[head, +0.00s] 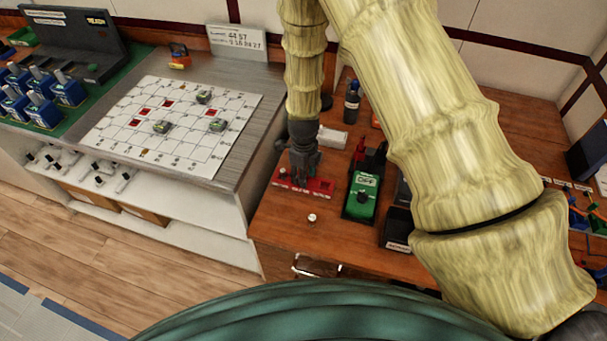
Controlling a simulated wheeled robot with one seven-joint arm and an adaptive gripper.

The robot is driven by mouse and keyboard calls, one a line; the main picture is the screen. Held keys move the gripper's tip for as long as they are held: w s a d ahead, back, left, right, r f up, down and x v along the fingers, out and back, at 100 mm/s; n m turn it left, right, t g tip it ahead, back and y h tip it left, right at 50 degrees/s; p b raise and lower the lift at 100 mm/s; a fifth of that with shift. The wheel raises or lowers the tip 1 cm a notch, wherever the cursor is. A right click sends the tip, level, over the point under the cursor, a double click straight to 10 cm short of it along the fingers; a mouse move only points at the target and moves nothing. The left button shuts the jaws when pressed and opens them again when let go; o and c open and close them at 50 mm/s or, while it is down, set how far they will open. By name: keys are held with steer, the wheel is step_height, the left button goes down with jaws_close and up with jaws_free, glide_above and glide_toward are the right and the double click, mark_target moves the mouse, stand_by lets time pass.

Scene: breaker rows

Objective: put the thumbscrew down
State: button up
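My gripper (302,176) points down over a low red block or tray (324,186) on the brown wooden table. Its fingers are small and dark here and hide the middle of the red piece. I cannot tell whether they are open or shut, touch the red piece, or hold anything. A small pale round piece (312,217) with a dark mark sits on bare wood just in front of the red piece, apart from the gripper. It may be the thumbscrew, but it is too small to be sure.
A green device (361,196) stands close right of the red piece, with a black bin (397,229) beyond it. A dark bottle (352,103) and white block (332,138) stand behind. A grid sheet (168,124) lies on the left bench. Front-left wood is clear.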

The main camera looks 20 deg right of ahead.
step_height(320, 180, up, 12)
steer(key=b, duration=0.3)
steer(key=shift+b, duration=0.35)
